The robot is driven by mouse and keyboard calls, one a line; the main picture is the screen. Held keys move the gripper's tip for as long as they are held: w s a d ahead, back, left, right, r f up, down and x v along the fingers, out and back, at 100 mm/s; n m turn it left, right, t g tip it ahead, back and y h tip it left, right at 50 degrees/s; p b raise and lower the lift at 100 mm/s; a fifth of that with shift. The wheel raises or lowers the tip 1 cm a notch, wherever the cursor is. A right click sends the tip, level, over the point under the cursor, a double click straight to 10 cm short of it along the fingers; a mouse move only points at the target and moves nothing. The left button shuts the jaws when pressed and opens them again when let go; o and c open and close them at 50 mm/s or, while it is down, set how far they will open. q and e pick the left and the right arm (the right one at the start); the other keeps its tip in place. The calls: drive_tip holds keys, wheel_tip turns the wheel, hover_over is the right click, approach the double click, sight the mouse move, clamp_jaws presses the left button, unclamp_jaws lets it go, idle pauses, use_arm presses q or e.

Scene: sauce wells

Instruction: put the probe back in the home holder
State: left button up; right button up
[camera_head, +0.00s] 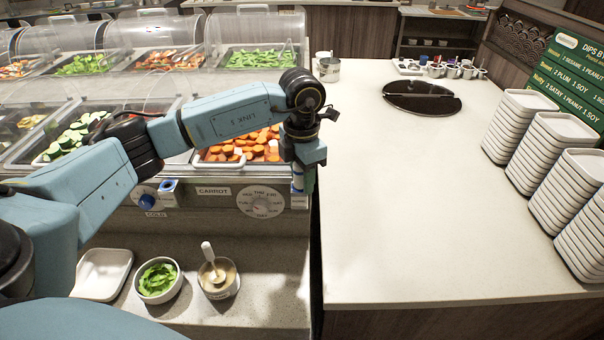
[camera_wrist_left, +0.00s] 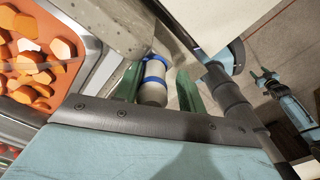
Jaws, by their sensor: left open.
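My left gripper (camera_head: 306,180) points down at the front right corner of the salad counter, beside the carrot tray. In the left wrist view its two green fingers (camera_wrist_left: 157,88) are open. A white cylinder with blue bands (camera_wrist_left: 152,82), apparently the probe, shows between them. I see no clear grip on it, and its lower end is hidden. A small part of this white and blue piece (camera_head: 297,178) shows beside the gripper in the head view. A blue-topped holder (camera_head: 168,185) sits on the counter front next to the dial; I cannot tell whether it is the home holder.
The carrot tray (camera_head: 214,157) lies under my left arm. A lower shelf holds a white tray (camera_head: 103,274), a green-filled bowl (camera_head: 158,280) and a sauce cup (camera_head: 218,279). The right worktop (camera_head: 400,200) is mostly clear. Another blue arm (camera_wrist_left: 290,105) shows in the left wrist view.

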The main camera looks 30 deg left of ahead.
use_arm(q)
drive_tip(key=shift+a+f, duration=0.25)
drive_tip(key=shift+a, duration=0.1)
drive_tip(key=shift+w+a+r+p, duration=0.1)
drive_tip(key=shift+w+r+p, duration=0.05)
drive_tip(key=shift+r+p, duration=0.4)
drive_tip(key=r+p, duration=0.1)
drive_tip(key=r, duration=0.1)
drive_tip(key=r+p, duration=0.2)
drive_tip(key=r, duration=0.1)
drive_tip(key=r+p, duration=0.1)
drive_tip(key=r, duration=0.1)
drive_tip(key=shift+d+r+p, duration=0.2)
drive_tip(key=shift+d+p, duration=0.1)
drive_tip(key=shift+d, duration=0.1)
drive_tip(key=shift+s, duration=0.2)
